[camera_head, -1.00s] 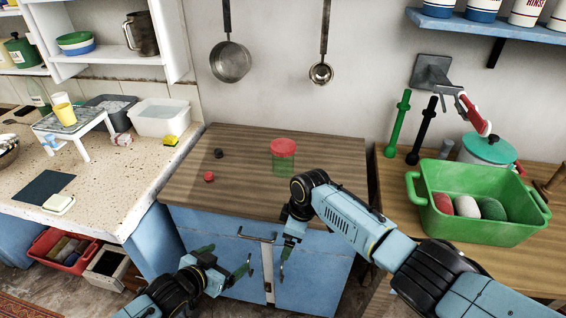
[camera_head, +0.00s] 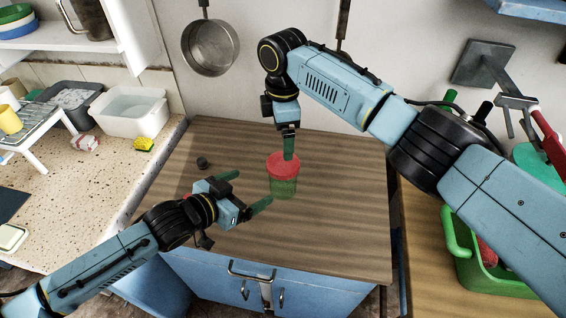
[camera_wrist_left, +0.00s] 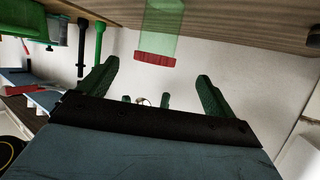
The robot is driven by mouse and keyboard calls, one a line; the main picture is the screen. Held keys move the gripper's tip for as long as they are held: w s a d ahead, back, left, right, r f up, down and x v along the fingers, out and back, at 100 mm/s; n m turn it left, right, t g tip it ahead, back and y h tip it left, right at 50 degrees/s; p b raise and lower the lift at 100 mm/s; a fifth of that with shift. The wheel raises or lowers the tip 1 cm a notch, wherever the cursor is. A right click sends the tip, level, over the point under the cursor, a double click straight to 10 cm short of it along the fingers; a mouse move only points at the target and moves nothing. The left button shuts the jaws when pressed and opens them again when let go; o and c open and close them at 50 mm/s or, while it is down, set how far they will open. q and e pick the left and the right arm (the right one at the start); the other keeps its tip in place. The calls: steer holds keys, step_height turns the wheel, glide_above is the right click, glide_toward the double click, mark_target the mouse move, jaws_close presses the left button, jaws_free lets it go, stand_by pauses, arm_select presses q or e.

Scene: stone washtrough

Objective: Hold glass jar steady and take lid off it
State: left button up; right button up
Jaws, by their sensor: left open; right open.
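The glass jar (camera_head: 284,187) is greenish and see-through and stands upright on the wooden counter. Its red lid (camera_head: 279,163) sits on top. In the left wrist view the jar (camera_wrist_left: 163,20) appears upside down, with its lid (camera_wrist_left: 155,57) ahead of and between the fingers. My left gripper (camera_head: 246,190) is open and empty, just left of the jar, one finger to its far side and one to its near side. My right gripper (camera_head: 288,146) points down above the lid; its fingers overlap the lid's back edge, and I cannot tell if they touch it.
A small dark round piece (camera_head: 202,162) lies on the counter (camera_head: 335,225) left of the jar. A pan (camera_head: 210,48) hangs on the wall behind. A green basin (camera_head: 480,265) stands at right, partly behind my right arm. The counter's front right is clear.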

mark_target(281, 173)
arm_select(q)
steer(key=x, duration=1.3)
steer(key=shift+s+d+r, duration=0.1)
steer(key=shift+s+d, duration=0.1)
arm_select(e)
steer(key=shift+s+r, duration=0.15)
steer(key=shift+s, duration=0.15)
